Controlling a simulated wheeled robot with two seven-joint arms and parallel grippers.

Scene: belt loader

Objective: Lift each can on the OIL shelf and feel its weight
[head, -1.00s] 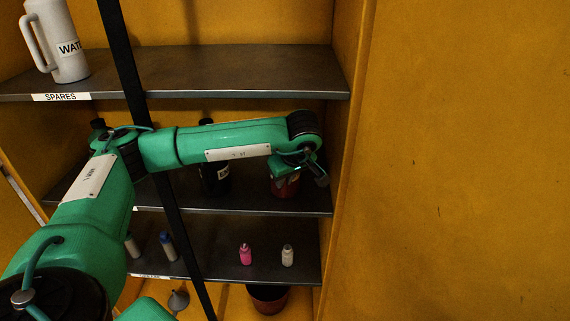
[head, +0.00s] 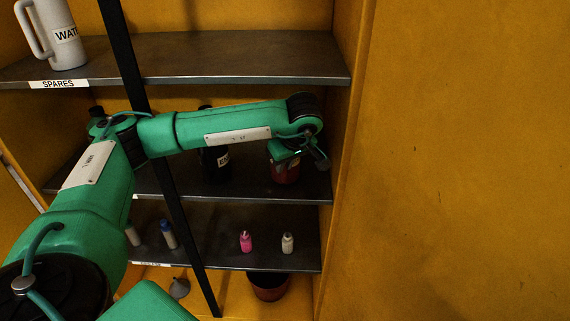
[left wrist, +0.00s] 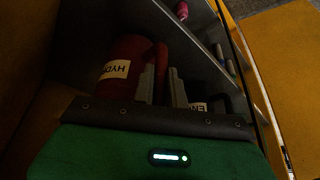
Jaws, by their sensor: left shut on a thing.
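A red can (head: 286,174) with a label starting "HYD" stands toward the right of the middle shelf (head: 255,190); it also shows in the left wrist view (left wrist: 121,60). My left gripper (head: 300,158) is at the can's top right. In the left wrist view its two fingers (left wrist: 162,82) are shut around the can's red handle. I cannot tell whether the can is clear of the shelf. A dark can (head: 216,165) with a white label stands to the left, partly behind my arm; its label shows in the left wrist view (left wrist: 198,106). My right gripper is not in view.
A white jug (head: 62,38) stands on the upper SPARES shelf (head: 200,60). Several small bottles, one pink (head: 245,242), stand on the lower shelf (head: 215,255). A dark strap (head: 165,175) crosses in front of the shelves. The cabinet's right wall (head: 345,130) is close to my gripper.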

